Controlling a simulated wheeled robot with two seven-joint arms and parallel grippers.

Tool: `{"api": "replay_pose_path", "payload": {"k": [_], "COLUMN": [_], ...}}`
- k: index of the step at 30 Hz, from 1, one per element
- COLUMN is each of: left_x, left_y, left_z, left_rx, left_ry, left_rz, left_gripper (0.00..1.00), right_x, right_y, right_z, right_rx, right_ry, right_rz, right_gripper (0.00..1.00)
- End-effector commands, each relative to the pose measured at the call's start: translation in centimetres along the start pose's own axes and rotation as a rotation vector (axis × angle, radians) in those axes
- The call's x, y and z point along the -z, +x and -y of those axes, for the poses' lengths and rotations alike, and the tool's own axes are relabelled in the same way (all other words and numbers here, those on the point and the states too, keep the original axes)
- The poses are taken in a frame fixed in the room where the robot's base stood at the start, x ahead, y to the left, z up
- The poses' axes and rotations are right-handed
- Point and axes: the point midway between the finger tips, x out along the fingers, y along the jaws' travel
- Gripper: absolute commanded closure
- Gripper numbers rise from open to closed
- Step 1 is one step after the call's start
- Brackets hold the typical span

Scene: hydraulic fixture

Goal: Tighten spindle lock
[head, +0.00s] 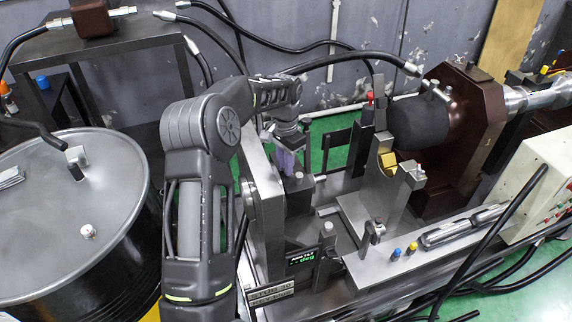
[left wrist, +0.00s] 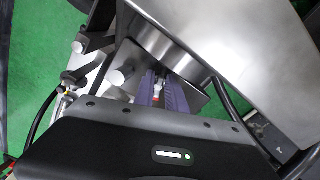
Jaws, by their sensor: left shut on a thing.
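My left gripper (head: 287,160) reaches down behind the grey upright plate of the fixture, beside a dark block (head: 298,190). Its purple fingers (left wrist: 163,94) are shut on a small silver part with a red band (left wrist: 157,88), likely the spindle lock. In the left wrist view this part sits between the fingertips, close to a round dark metal spindle body (left wrist: 165,50). In the head view my arm and fingers hide the part. My right gripper is in neither view.
A steel bracket with a brass piece (head: 388,163) stands right of the gripper. A dark motor (head: 420,122), an angle display (head: 302,258) and a rail with several small knobs (head: 440,238) surround it. A drum (head: 70,225) stands at left. Black hoses cross behind.

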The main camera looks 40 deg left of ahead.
Motion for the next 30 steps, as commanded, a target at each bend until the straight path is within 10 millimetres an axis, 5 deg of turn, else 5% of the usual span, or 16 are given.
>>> {"api": "replay_pose_path", "payload": {"k": [30], "left_x": [0.38], "left_y": [-0.02], "left_z": [0.97], "left_rx": [0.001], "left_ry": [0.888], "left_rz": [0.001], "left_gripper": [1.0], "right_x": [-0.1], "right_y": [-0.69], "right_z": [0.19], "right_rx": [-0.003], "right_ry": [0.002], "right_rz": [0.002], "right_gripper": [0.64]}}
